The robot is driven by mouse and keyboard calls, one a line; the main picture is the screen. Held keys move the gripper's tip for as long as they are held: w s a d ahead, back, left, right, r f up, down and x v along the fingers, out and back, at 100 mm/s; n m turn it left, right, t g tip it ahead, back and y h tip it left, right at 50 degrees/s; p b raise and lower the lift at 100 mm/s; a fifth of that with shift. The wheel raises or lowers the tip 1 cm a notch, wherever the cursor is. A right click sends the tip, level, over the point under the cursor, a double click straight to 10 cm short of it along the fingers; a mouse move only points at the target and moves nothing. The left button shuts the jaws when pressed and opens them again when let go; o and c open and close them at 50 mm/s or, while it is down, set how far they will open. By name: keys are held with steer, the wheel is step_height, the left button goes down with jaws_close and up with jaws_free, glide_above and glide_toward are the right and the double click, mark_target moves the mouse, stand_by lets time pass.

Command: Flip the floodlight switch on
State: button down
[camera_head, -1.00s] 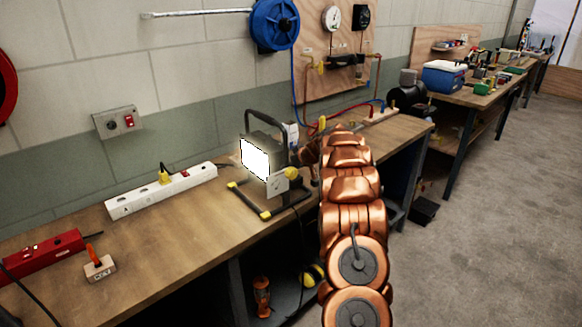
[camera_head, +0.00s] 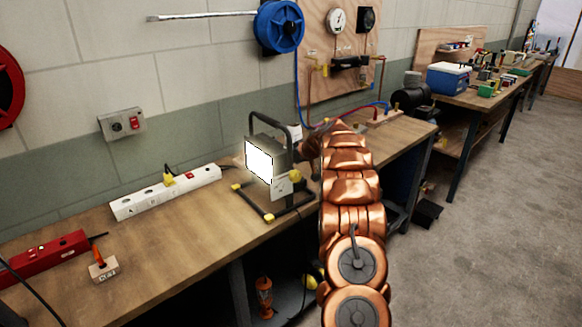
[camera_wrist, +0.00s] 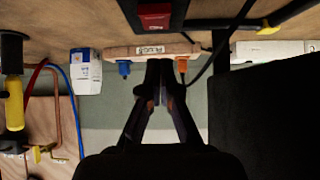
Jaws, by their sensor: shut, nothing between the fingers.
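The floodlight (camera_head: 259,160) stands on the wooden workbench in the head view, in a black tubular frame with yellow feet. Its front face glows bright white. In the wrist view a red rocker switch (camera_wrist: 156,16) in a black housing is at the top edge. A large dark body fills the right side there; I cannot tell for sure that it is the floodlight's back. My gripper (camera_wrist: 161,68) is shut and empty, its fingertips below the red switch in the picture. In the head view my copper-coloured arm and the floodlight mostly hide the gripper.
A white power strip (camera_head: 166,190) with a yellow plug lies left of the floodlight. A red level (camera_head: 42,257) and an orange-handled tool (camera_head: 101,262) lie at the front left. A wall switch box (camera_head: 122,123) is behind. In the wrist view another strip (camera_wrist: 150,51) holds plugs.

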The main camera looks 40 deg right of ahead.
steer(key=shift+w+r, duration=0.15)
steer(key=shift+r, duration=0.8)
steer(key=shift+s+r, duration=0.2)
steer(key=shift+s, duration=0.1)
steer(key=w+r+b+v, duration=0.1)
steer(key=b+v, duration=0.2)
steer(key=v, duration=0.6)
steer(key=shift+r, duration=0.25)
